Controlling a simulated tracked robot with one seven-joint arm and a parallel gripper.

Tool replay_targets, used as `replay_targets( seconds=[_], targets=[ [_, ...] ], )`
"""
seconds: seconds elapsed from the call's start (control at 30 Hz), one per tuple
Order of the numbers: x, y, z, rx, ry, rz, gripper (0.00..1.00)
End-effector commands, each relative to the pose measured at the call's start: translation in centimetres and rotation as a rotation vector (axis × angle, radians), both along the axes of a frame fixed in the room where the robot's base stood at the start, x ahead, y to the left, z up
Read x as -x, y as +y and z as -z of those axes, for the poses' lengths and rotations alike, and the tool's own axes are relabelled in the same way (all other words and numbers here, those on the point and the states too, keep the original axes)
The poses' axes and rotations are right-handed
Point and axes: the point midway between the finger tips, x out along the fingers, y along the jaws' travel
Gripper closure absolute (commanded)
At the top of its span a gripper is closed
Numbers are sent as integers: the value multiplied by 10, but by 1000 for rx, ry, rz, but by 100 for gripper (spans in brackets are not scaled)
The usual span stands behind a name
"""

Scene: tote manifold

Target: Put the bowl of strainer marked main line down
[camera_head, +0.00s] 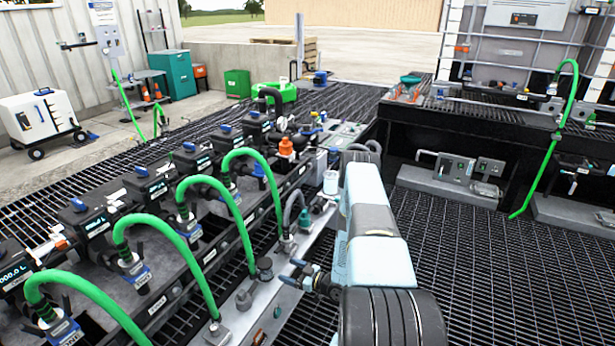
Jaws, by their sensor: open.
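My arm (372,235), pale blue and grey, reaches forward from the bottom right beside the manifold's right edge. A small whitish cup-shaped part (331,182) stands close to the left of the arm, on the pale ledge. It may be a strainer bowl, but I cannot read any main line mark. Whether it is loose or fitted I cannot tell.
Several green hoses (240,205) arch over the manifold on the left. Dark grating (470,260) lies open to the right. A black bench (460,150) stands behind it.

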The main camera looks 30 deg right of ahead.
Motion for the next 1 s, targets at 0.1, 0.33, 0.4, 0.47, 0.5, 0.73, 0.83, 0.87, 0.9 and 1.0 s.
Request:
replay_targets(
  seconds=[0.1,0.33,0.4,0.47,0.5,0.73,0.83,0.87,0.9,1.0],
  targets=[
    [-31,-10,-29,90,29,-2,19],
    [-76,-26,-85,251,104,21,19],
    [-88,-31,-103,294,125,33,19],
    [-97,-34,-120,330,144,45,19],
    [-102,-36,-131,353,157,55,19],
    [-126,-47,-202,472,227,122,19],
    [-131,-50,-234,515,258,156,19],
    [-133,-51,-244,527,268,167,19],
    [-134,-52,-257,541,281,183,19],
    [-134,-53,-290,574,311,222,19]
  ],
)
